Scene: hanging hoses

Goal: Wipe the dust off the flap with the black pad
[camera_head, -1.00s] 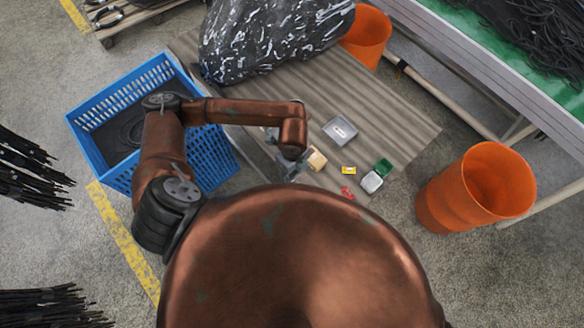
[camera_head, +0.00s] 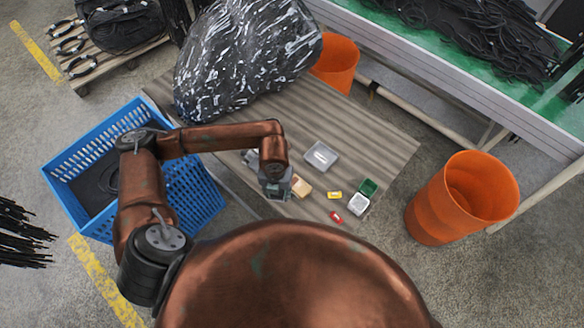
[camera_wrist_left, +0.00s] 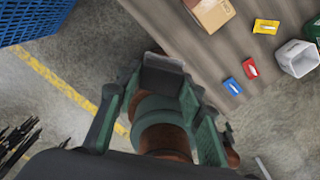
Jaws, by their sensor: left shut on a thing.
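My left gripper (camera_head: 276,186) is over the near edge of the ribbed board, just left of a small cardboard box (camera_head: 302,187). In the left wrist view its green-grey fingers (camera_wrist_left: 163,80) are shut on a dark grey block, which looks like the black pad (camera_wrist_left: 163,62). The pad is clear of the small boxes, with floor and my own copper body behind it. A green piece (camera_head: 368,187) stands beside a small white container (camera_head: 357,204); I cannot tell whether it is the flap. No dust can be made out. My right gripper is not in view.
The ribbed board (camera_head: 372,140) also holds a grey tray (camera_head: 321,156), a yellow box (camera_head: 335,195), a red box (camera_head: 336,216) and a big black bag (camera_head: 245,60). A blue crate (camera_head: 190,200) stands left, an orange bin (camera_head: 462,200) right.

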